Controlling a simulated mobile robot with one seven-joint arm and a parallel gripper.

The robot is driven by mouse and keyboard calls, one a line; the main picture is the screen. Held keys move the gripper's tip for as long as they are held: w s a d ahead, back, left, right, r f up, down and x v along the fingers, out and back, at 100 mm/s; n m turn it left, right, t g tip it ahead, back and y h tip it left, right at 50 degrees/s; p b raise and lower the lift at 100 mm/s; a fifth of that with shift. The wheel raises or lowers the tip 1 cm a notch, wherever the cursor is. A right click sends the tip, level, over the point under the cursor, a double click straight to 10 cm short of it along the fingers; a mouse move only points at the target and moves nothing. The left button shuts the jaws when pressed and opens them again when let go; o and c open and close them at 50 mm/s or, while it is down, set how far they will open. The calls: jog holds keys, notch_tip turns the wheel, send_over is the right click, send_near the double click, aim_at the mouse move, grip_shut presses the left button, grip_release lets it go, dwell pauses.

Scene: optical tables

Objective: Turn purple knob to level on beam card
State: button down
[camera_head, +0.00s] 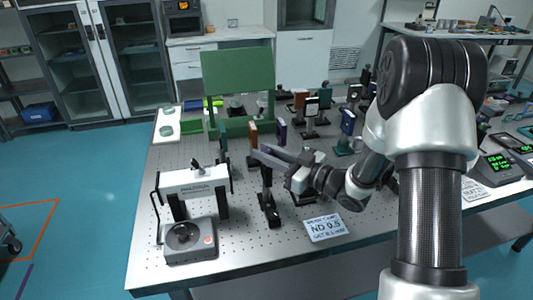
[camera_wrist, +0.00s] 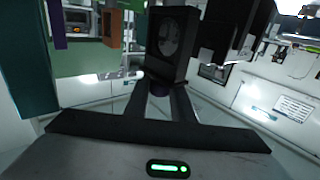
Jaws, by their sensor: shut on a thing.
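The beam card (camera_head: 325,228) lies flat near the table's front edge in the head view. Its largest line reads "ND 0.5"; the smaller print is hard to read. My gripper (camera_head: 263,154) reaches left to the top of a black post mount (camera_head: 267,200) standing left of the card. In the wrist view, my gripper (camera_wrist: 159,92) is shut on a small dark purple knob (camera_wrist: 157,87) below a black framed round optic (camera_wrist: 172,42). Fingers partly cover the knob, and no level marking on it is readable.
A white bridge-shaped instrument (camera_head: 193,183) and a grey box with a round dial (camera_head: 187,238) stand at the left. A green panel (camera_head: 238,80) and several mounted optics stand behind my gripper. The perforated table (camera_head: 240,262) is bare in front.

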jog(key=m+t+h+b, duration=0.2)
jog(key=shift+f+t, duration=0.15)
jog(key=shift+t, duration=0.15)
jog(key=shift+m+t+h, duration=0.6)
jog(key=shift+h, duration=0.1)
jog(key=c, duration=1.5)
grip_release()
jog(key=shift+p+v, duration=3.65)
jog(key=shift+v, duration=5.1)
